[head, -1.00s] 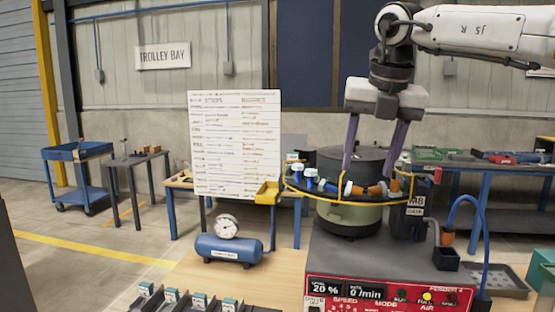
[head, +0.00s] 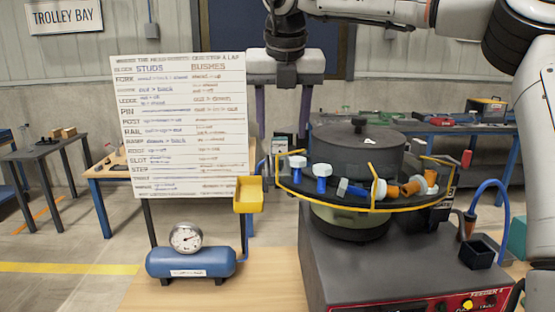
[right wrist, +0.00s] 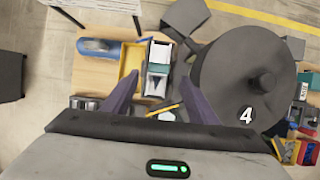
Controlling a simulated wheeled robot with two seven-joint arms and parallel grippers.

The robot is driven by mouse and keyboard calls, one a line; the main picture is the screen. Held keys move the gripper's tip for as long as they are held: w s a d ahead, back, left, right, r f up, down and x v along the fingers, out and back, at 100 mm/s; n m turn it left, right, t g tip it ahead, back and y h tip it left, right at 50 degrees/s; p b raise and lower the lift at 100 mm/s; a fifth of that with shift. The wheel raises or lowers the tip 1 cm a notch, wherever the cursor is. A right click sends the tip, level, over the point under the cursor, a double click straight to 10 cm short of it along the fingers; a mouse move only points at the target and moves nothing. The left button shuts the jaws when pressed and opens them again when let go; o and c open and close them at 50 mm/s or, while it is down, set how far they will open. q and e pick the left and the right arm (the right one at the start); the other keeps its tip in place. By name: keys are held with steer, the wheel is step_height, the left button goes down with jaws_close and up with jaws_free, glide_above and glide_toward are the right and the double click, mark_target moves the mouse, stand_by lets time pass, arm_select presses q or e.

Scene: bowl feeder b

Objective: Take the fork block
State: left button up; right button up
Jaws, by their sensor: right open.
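I cannot pick out the fork block for certain in the current views. My right gripper (head: 282,135) is open and empty, fingers pointing down, left of the feeder bowl (head: 362,150) and above its rim. In the right wrist view its fingers (right wrist: 160,80) are apart. Below them lies a small pale piece with a green end (right wrist: 158,68), too small to name. The board (head: 180,125) lists fork in its first column. My left gripper is out of view.
Blue-and-white studs (head: 322,172) and orange bushes (head: 413,186) sit on the bowl's yellow-edged track. A yellow bin (head: 248,194) hangs left of the bowl. A blue air tank with a gauge (head: 190,262) stands on the wooden table, whose front middle is clear.

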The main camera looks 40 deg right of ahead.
mark_target(280, 141)
steer(key=x, duration=0.4)
steer(key=shift+w+f+p, duration=0.2)
steer(key=shift+f+p, duration=0.05)
steer(key=shift+p, duration=0.15)
steer(key=shift+w+d+f, duration=0.1)
steer(key=shift+w+f, duration=0.05)
steer(key=shift+f, duration=0.2)
steer(key=c, duration=1.1)
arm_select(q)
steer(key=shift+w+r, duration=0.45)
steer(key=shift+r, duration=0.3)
arm_select(e)
steer(key=shift+r, duration=0.1)
steer(key=shift+c, duration=1)
